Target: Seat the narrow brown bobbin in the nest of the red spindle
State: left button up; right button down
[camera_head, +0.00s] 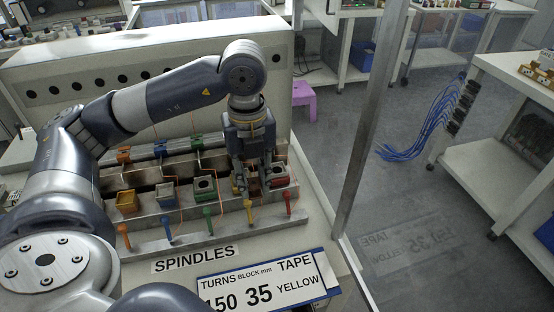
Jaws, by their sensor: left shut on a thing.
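My left gripper (251,190) points down over the right part of the spindle row. It is shut on a small dark thing, likely the brown bobbin, which the fingers mostly hide; I cannot tell its width or tilt. The red spindle's block (280,182) is just right of the fingers, at the right end of the front row, with a dark top. A red peg (287,203) stands in front of it. The gap between the held thing and the red block cannot be judged from here. My right gripper is not in view.
To the left in the row are a green block (205,188), a blue block (165,194) and a yellow-orange block (127,202). Coloured pegs stand on the front rail (190,238). A sign (262,286) lies in front. A metal post (372,120) rises at the right.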

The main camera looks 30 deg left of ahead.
pick_arm(q)
jog(key=w+a, duration=0.1)
jog(key=w, duration=0.3)
jog(key=w+p, duration=0.1)
jog(key=w, duration=0.3)
jog(key=w+a+f+p, duration=0.1)
jog(key=w, duration=0.3)
jog(key=shift+w+a, duration=0.3)
jog(key=shift+a, duration=0.05)
jog(key=shift+w+f, duration=0.15)
notch_tip(320, 180, down, 3)
jog(key=shift+r+p, duration=0.15)
jog(key=shift+p, duration=0.55)
jog(key=shift+a+f, duration=0.1)
jog(key=shift+f, duration=0.25)
jog(key=shift+f, duration=0.2)
jog(key=o, duration=0.9)
jog(key=shift+c, duration=0.2)
